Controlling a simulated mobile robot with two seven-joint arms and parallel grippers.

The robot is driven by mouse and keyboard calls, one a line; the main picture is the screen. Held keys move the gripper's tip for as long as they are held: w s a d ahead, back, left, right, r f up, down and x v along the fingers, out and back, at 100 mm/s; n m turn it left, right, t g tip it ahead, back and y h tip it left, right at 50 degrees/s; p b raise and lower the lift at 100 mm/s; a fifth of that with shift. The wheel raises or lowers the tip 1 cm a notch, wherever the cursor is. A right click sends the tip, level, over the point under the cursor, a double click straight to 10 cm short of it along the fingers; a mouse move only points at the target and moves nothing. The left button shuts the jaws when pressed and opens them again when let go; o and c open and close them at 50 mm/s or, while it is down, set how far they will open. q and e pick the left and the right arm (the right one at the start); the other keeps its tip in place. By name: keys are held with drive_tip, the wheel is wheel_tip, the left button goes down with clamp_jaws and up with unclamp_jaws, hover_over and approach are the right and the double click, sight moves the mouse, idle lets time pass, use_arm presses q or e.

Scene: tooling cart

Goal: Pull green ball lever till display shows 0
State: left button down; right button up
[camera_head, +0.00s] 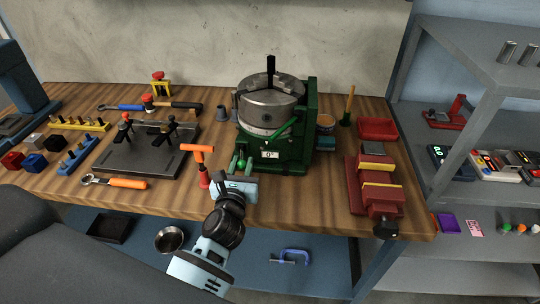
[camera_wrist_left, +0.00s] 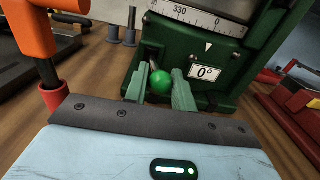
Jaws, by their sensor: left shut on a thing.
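The green rotary table machine (camera_head: 289,148) stands at the back middle of the workbench with a round grey chuck (camera_head: 270,104) on top. My left gripper (camera_wrist_left: 168,87) is shut on the green ball (camera_wrist_left: 160,83) of the lever, one green finger at each side. In the head view the left gripper (camera_head: 240,168) is at the machine's lower front left. My right gripper is out of view.
An orange-handled tool in a red holder (camera_head: 203,172) stands close left of my left gripper; it also shows in the wrist view (camera_wrist_left: 53,95). A red vise (camera_head: 372,183) is to the right. A dark fixture plate (camera_head: 150,155) lies left.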

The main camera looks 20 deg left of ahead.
use_arm(q)
drive_tip(key=shift+s+a, duration=0.15)
drive_tip(key=shift+a, duration=0.3)
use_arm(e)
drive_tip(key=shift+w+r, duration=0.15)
use_arm(q)
drive_tip(key=shift+a, duration=0.1)
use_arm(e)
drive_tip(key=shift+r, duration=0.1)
use_arm(q)
drive_tip(key=shift+s+a+r+p, duration=0.15)
drive_tip(key=shift+a+p, duration=0.15)
drive_tip(key=shift+a, duration=0.4)
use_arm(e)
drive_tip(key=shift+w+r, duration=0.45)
use_arm(q)
drive_tip(key=shift+a, duration=0.75)
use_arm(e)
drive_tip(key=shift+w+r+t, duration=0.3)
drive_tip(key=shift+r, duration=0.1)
use_arm(q)
drive_tip(key=shift+d, duration=0.1)
